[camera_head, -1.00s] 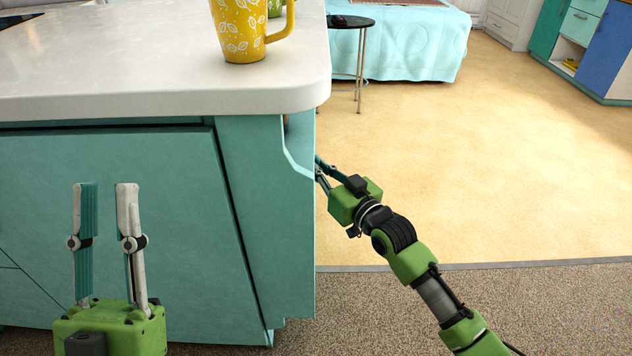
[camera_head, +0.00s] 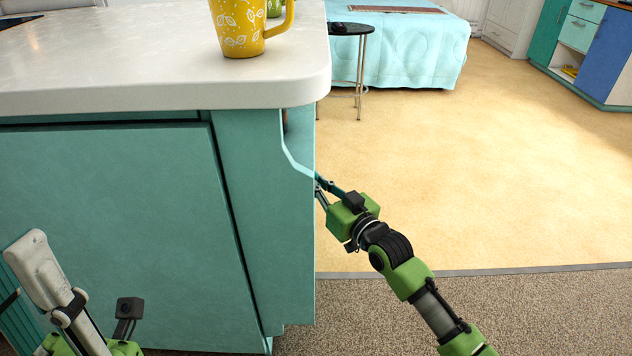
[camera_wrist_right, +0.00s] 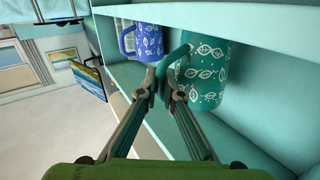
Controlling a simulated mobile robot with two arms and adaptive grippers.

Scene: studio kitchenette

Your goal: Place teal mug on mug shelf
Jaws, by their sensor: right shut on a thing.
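The teal mug (camera_wrist_right: 210,72) with white leaf patterns is upright in the right wrist view. My right gripper (camera_wrist_right: 166,82) is shut on its handle. The mug is inside the open mug shelf (camera_wrist_right: 245,130), below an upper board; I cannot tell whether its base touches the shelf. In the head view my right gripper (camera_head: 320,184) reaches into the island's end, its tips partly hidden by the teal side panel, and the teal mug is hidden. My left gripper (camera_head: 28,275) is low at the left edge, partly cut off, with no object visible in it.
A blue mug (camera_wrist_right: 149,40) stands on the shelf left of the teal mug. A yellow mug (camera_head: 238,28) stands on the white countertop (camera_head: 150,70), with a green item partly hidden behind it. A small dark stool (camera_head: 350,30) stands beyond the island. The floor on the right is clear.

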